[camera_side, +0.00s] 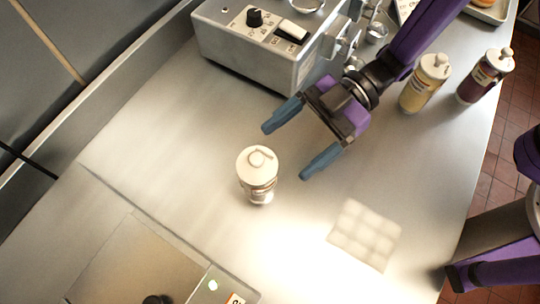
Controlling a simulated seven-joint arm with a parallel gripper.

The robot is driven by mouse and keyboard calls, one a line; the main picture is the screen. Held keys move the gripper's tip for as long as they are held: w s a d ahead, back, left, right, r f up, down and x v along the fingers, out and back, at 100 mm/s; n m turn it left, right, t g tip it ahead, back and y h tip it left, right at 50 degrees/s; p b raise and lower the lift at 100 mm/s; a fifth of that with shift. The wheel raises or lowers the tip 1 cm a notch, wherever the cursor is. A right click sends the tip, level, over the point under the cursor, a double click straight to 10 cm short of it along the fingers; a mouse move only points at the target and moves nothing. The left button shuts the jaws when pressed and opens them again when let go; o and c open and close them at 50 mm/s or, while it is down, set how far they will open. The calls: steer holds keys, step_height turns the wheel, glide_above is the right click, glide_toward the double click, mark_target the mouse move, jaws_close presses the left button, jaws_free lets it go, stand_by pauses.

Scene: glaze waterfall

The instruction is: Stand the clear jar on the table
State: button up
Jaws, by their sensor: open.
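A jar with a white lid (257,172) appears to stand upright on the steel table (180,130), left of centre. It seems to be the clear jar; its lower body shows only a little under the lid, with a label and a pale, see-through-looking base. My gripper (287,151) is open and empty, up and to the right of the jar. Its two blue fingers are spread wide and point down-left toward the jar. The fingers look apart from the jar; their height above the table is hard to tell.
A metal machine (262,50) with a black knob stands behind. A yellow jar (424,84) and a dark purple jar (484,76) stand at the right. A pale gridded pad (364,235) lies front right. A steel panel (140,265) is front left. Clear table lies left of the jar.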

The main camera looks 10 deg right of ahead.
steer(key=v, duration=0.4)
steer(key=shift+w+d+r, duration=0.1)
steer(key=shift+w+d, duration=0.05)
steer(key=shift+d, duration=0.15)
